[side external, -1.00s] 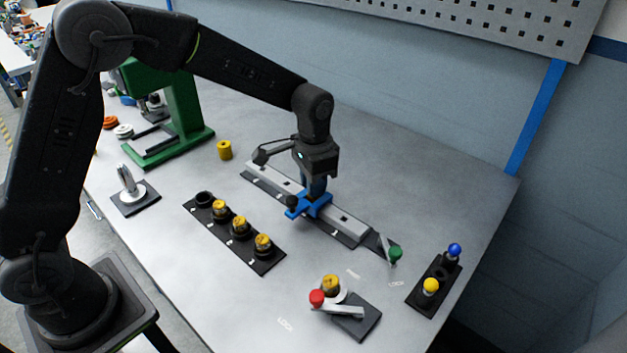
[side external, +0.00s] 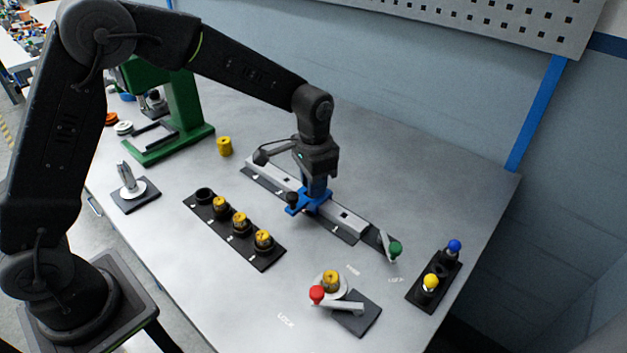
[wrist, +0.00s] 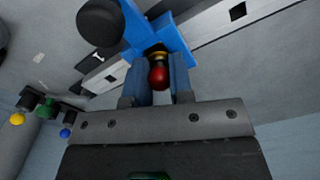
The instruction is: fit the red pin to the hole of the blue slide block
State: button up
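The blue slide block (side external: 320,204) sits on the grey rail (side external: 348,221), with a black knob on its front side. It also shows at the top of the wrist view (wrist: 178,38). My gripper (side external: 314,190) points down right over the block. In the wrist view its blue fingers (wrist: 161,80) stand on both sides of the red pin's ball head (wrist: 158,78) and appear shut on it. A gold collar shows beyond the head, close to the block. The pin's lower end is hidden, so I cannot tell how deep it sits in the hole.
A dark stand (side external: 436,281) at the right holds a blue-headed and a yellow-headed pin. A green-knobbed lever (side external: 394,250) is at the rail's right end. A red-knobbed lever fixture (side external: 350,307) and a black plate with yellow-topped parts (side external: 268,259) stand in front.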

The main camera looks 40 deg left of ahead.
jog(key=o, duration=0.4)
jog(key=shift+f, duration=0.1)
jog(key=shift+o, duration=0.2)
notch_tip(320, 180, up, 14)
dwell(0.4)
jog(key=s+a+r+n+t, duration=0.1)
jog(key=s+a+r, duration=0.15)
jog(key=s, duration=0.35)
jog(key=s+a+r+n+t, duration=0.1)
jog(key=s+a+r+t, duration=0.15)
jog(key=s, duration=0.35)
jog(key=s+a+f+n+t, duration=0.2)
jog(key=s+f, duration=0.1)
jog(key=s, duration=0.9)
jog(key=shift+s+n, duration=0.2)
jog(key=shift+n, duration=0.1)
